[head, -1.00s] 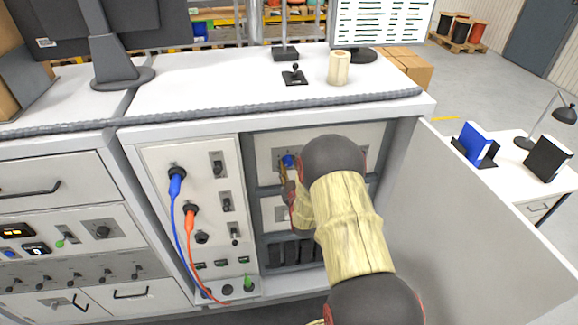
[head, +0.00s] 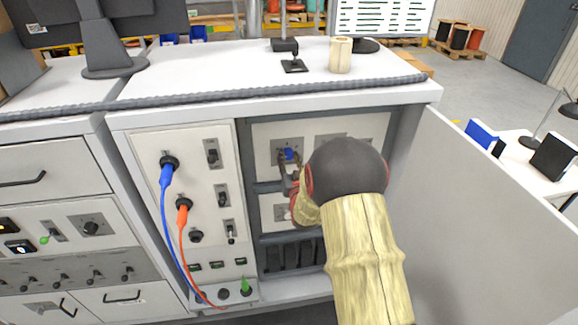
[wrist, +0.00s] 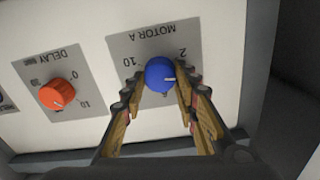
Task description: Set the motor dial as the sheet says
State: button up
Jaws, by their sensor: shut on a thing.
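The blue motor dial (wrist: 160,75) sits on a grey plate marked MOTOR A, with 2 and 10 on its scale; the lettering appears upside down in the wrist view. In the head view the dial (head: 289,154) is on the upper panel inside the open cabinet. My gripper (wrist: 160,90) has its two fingers on either side of the dial and is shut on it. In the head view my gripper (head: 290,170) is partly hidden by my arm. The sheet cannot be identified for certain; a screen (head: 385,17) shows lines too small to read.
An orange DELAY dial (wrist: 57,94) is beside the motor dial in the wrist view. Blue (head: 166,174) and orange (head: 183,212) cable plugs are in the panel to the left. The open cabinet door (head: 465,215) stands to the right of my arm.

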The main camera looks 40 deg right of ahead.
jog(key=m+b, duration=0.1)
jog(key=m, duration=0.1)
jog(key=m+b, duration=0.1)
jog(key=b, duration=0.1)
jog(key=m+b, duration=0.2)
jog(key=shift+s+f+m, duration=0.1)
jog(key=shift+f+m, duration=0.15)
jog(key=shift+m, duration=0.05)
jog(key=m+b, duration=0.5)
jog(key=shift+d, duration=0.1)
jog(key=m+b, duration=0.3)
jog(key=m, duration=0.2)
jog(key=shift+f+m+b, duration=0.1)
jog(key=shift+m+b, duration=0.25)
jog(key=shift+m, duration=0.05)
jog(key=m+b, duration=0.2)
jog(key=m, duration=0.3)
jog(key=shift+m+b, duration=0.3)
jog(key=o, duration=1.2)
jog(key=shift+c, duration=0.2)
